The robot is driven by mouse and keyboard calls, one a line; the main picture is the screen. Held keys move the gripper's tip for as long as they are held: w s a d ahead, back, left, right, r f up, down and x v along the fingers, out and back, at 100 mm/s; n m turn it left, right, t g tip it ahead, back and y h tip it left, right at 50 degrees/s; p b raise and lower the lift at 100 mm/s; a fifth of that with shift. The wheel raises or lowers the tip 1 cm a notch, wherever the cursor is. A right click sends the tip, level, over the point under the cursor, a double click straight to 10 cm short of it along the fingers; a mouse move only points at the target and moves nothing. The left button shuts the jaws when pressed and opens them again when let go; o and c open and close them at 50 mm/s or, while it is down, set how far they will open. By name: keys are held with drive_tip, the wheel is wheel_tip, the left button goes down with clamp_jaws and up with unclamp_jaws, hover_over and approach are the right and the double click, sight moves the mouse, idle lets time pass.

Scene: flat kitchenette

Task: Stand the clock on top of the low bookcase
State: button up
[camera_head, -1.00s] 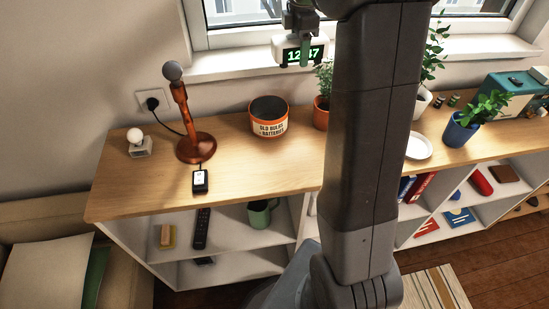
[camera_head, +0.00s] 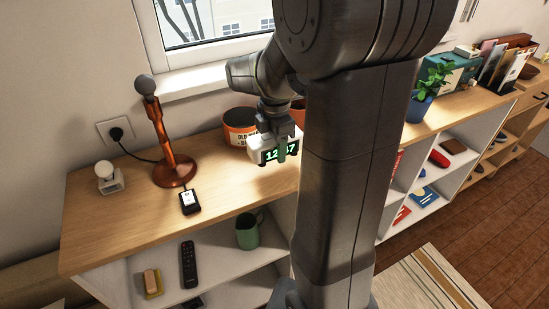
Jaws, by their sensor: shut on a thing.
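The clock (camera_head: 268,155) is a small white box with a green digital display. My gripper (camera_head: 281,147) is shut on it from above and holds it upright. The clock shows in front of the orange tin, over the wooden top of the low bookcase (camera_head: 120,225). I cannot tell whether its base touches the top or hangs a little above it. My arm hides the middle of the bookcase.
On the top stand a copper lamp base (camera_head: 175,170), a black device (camera_head: 190,201), a small bulb holder (camera_head: 108,178) and an orange tin (camera_head: 238,125). A blue potted plant (camera_head: 420,105) stands right of my arm. The front left of the top is clear.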

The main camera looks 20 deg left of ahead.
sight(275, 166)
drive_tip(key=shift+f, duration=1.85)
drive_tip(key=shift+f+b, duration=0.2)
drive_tip(key=shift+b, duration=0.15)
drive_tip(key=o, duration=1.1)
drive_tip(key=shift+r, duration=0.1)
wheel_tip(275, 166, up, 12)
drive_tip(key=shift+r+p, duration=0.1)
drive_tip(key=shift+p, duration=0.8)
